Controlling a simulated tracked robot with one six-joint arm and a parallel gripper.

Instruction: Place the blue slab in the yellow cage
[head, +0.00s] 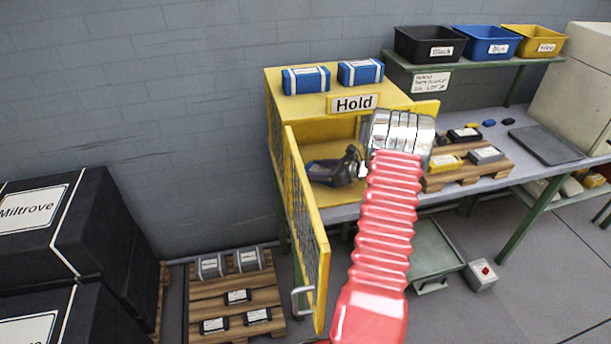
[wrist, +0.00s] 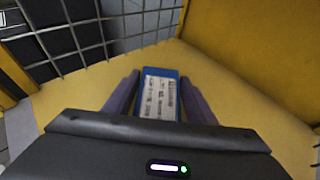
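The yellow cage (head: 292,118), marked "Hold", stands against the wall with its mesh door (head: 309,225) swung open. My gripper (head: 318,172) reaches inside the cage, low over its yellow floor. In the wrist view the blue slab (wrist: 160,98) has a white printed label and lies between the fingers of my gripper (wrist: 160,82). The fingers appear closed against both sides of the slab. The slab's near end is hidden by the gripper body. I cannot tell whether it touches the cage floor (wrist: 85,95).
Two blue boxes (head: 306,79) (head: 360,72) sit on the cage roof. Black, blue and yellow bins (head: 488,42) stand on a shelf to the right. Labelled blocks lie on a pallet (head: 468,172) on the bench. Mesh wall (wrist: 75,35) and solid yellow wall (wrist: 245,50) bound the gripper.

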